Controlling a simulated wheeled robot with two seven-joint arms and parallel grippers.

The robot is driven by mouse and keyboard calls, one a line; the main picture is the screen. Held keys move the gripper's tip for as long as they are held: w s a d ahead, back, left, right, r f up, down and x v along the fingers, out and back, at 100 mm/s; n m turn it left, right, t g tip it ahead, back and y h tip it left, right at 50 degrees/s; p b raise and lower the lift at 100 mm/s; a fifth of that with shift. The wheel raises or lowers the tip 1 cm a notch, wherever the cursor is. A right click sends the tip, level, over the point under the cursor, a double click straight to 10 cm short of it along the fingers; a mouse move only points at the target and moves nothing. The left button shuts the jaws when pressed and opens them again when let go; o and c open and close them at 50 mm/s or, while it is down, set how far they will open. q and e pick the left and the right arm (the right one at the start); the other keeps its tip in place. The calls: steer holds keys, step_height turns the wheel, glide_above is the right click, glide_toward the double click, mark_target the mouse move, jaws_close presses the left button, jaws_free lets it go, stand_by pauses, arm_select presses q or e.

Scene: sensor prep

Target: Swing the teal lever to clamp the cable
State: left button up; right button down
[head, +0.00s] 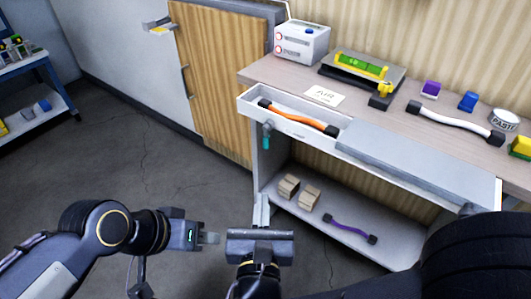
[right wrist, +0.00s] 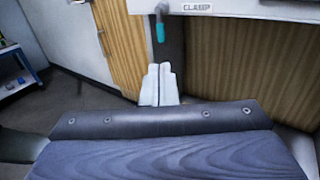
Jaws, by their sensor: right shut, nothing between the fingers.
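The teal lever (head: 266,138) hangs down at the left front of the shelf-like tray (head: 247,106) on the bench. It also shows in the right wrist view (right wrist: 160,30), beside a label reading CLAMP (right wrist: 197,7). An orange cable (head: 297,117) with black ends lies in the open left part of the tray. My right gripper (head: 261,208) is shut and empty, below the lever in the picture and apart from it. Its fingertips show in the right wrist view (right wrist: 160,80). My left gripper (head: 212,238) is lower left, over the floor; its finger opening is unclear.
A grey cover (head: 410,160) spans the tray's right part. A white cable (head: 455,120) and small boxes stand on the bench top (head: 400,115).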

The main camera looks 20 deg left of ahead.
mark_target(266, 144)
steer(key=shift+w, duration=0.1)
